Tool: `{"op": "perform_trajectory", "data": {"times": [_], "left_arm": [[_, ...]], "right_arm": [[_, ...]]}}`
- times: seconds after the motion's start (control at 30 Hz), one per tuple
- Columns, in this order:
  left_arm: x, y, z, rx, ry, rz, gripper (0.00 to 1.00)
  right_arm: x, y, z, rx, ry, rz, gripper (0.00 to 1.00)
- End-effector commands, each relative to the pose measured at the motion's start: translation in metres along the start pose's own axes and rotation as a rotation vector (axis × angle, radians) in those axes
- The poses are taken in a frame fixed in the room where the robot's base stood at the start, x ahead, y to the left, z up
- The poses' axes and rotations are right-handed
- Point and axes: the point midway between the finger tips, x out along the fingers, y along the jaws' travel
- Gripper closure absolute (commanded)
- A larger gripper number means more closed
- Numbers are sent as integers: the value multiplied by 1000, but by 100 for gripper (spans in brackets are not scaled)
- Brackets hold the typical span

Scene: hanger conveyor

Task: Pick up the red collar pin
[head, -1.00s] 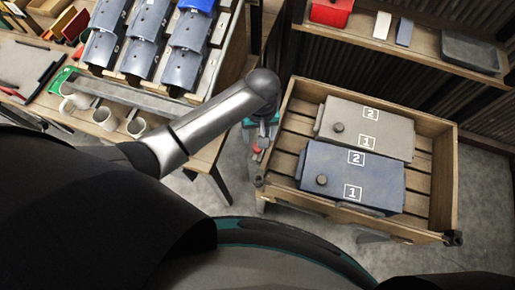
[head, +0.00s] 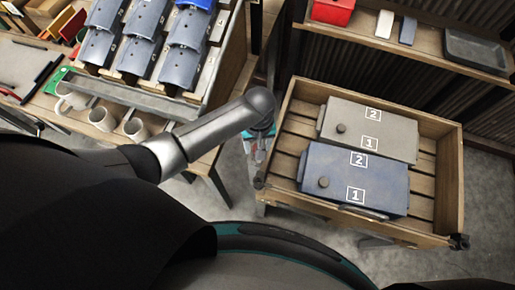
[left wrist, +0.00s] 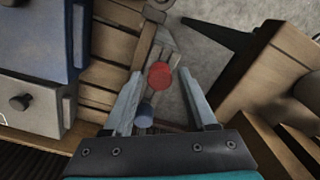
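The red collar pin (left wrist: 160,76) shows its round red top in the left wrist view, at the edge of the slatted wooden cart. My left gripper (left wrist: 161,81) is open, with one finger on each side of the red top; a gap shows on both sides. A blue round-ended pin (left wrist: 144,115) is also between the fingers, closer to the palm. In the head view, my left gripper (head: 257,160) is mostly hidden under my arm beside the cart's left edge, and the red pin cannot be made out. My right gripper is in neither current view.
The wooden cart (head: 460,180) holds a grey box (head: 395,135) and a blue box (head: 340,190). A workbench with mugs (head: 103,118) and sloped rows of grey-blue parts (head: 145,60) is at the left. A shelf (head: 430,40) with a red box (head: 333,10) stands behind the cart.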

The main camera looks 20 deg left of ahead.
Motion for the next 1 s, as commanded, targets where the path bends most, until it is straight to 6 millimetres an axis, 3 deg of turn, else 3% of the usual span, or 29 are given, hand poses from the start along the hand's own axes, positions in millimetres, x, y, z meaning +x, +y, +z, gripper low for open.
{"op": "perform_trajectory", "data": {"times": [0.03, 0.5, 1.0], "left_arm": [[0, 0, 0, 0, 0, 0, 49], [0, 0, 0, 0, 0, 0, 100], [-10, 0, 0, 0, 0, 0, 100]], "right_arm": [[0, 0, 0, 0, 0, 0, 17], [0, 4, 1, -3, -2, 5, 17], [-4, 4, 1, -3, -3, 5, 17]]}}
